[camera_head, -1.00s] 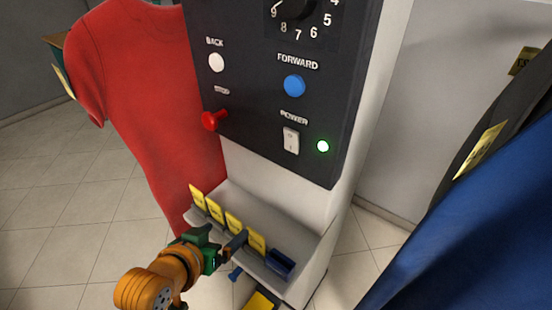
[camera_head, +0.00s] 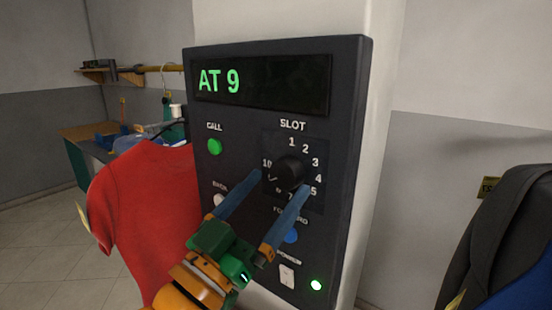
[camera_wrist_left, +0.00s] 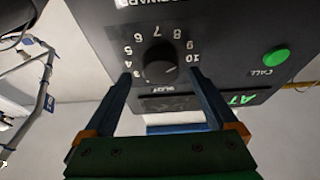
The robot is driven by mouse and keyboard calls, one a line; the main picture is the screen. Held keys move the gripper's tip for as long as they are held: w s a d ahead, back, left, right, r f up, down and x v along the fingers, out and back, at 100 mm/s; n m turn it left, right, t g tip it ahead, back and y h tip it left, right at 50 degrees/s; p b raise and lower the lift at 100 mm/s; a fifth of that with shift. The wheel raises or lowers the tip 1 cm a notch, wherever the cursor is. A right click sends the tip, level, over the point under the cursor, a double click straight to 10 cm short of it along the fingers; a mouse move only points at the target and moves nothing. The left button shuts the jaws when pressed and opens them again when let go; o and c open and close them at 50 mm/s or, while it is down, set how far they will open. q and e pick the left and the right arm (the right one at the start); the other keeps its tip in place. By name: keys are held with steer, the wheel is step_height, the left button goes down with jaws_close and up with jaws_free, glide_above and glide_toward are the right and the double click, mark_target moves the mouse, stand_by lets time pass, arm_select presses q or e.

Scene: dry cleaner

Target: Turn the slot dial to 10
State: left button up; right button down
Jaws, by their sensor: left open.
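The black round slot dial (camera_head: 289,171) is on the dark control panel (camera_head: 340,130), ringed by white numbers. A pale mark at its lower left points towards the 9. The green display (camera_head: 290,82) reads "AT 9". My left gripper (camera_head: 280,180) is open in front of the dial, its blue fingers on either side of it. The lower finger part hides some of the lower numbers. In the left wrist view the dial (camera_wrist_left: 160,58) appears upside down, between the fingertips (camera_wrist_left: 161,74). I cannot tell whether the fingers touch it. My right gripper is not in view.
A green call button (camera_head: 214,146) is left of the dial; a blue forward button (camera_head: 290,235) and white power switch (camera_head: 287,275) are below. A red garment (camera_head: 145,205) hangs at left, a dark jacket (camera_head: 505,230) at right.

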arm_select(q)
steer(key=shift+f+x, duration=0.2)
steer(key=shift+x, duration=0.75)
steer(key=shift+c, duration=0.4)
steer(key=shift+a, duration=0.1)
steer(key=c, duration=1.3)
steer(key=shift+m, duration=0.5)
steer(key=m+h, duration=0.1)
steer(key=m+g, duration=0.1)
steer(key=m, duration=0.1)
steer(key=shift+w+a+m+g+h, duration=0.1)
steer(key=shift+a+m+g+h, duration=0.05)
steer(key=shift+m+g+h, duration=0.2)
steer(key=shift+a+r+m+g+h, duration=0.1)
steer(key=shift+m+g+h, duration=0.35)
steer(key=shift+m, duration=0.55)
steer(key=shift+m+g+h, duration=0.2)
steer(key=shift+m+g, duration=0.3)
steer(key=shift+m, duration=0.45)
steer(key=o, duration=1.4)
steer(key=shift+w, duration=0.1)
